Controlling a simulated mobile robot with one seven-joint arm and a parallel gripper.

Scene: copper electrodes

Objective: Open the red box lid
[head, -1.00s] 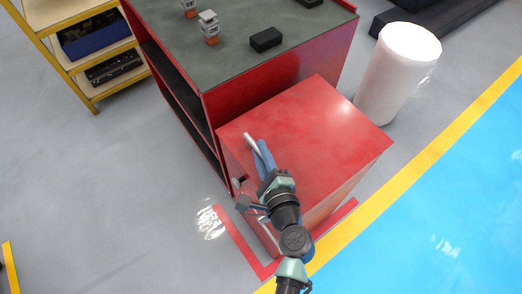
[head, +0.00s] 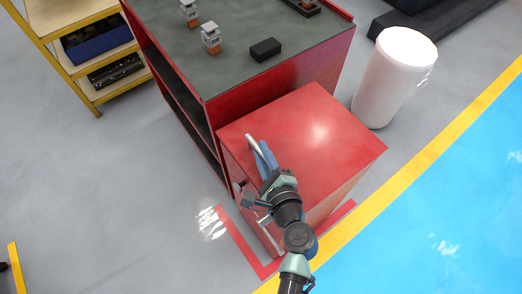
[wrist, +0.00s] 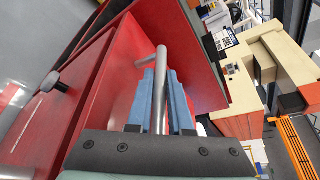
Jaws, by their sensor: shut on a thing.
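The red box (head: 305,135) stands against the front of a red workbench, its flat red lid on top. A grey bar handle (head: 254,145) is at the lid's left edge. In the wrist view the handle (wrist: 161,75) runs between the two blue fingers. My gripper (head: 265,158) is shut on the handle from the near side. In the wrist view my gripper (wrist: 161,100) has one finger on each side of the bar. The lid looks down or nearly so; I cannot tell whether there is a gap under it. My arm hides part of the box's near left side.
The workbench (head: 230,70) carries a black block (head: 265,49) and small grey-and-orange pieces (head: 211,38). A white cylinder (head: 395,75) stands right of the box. A yellow shelf (head: 50,45) is at the upper left.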

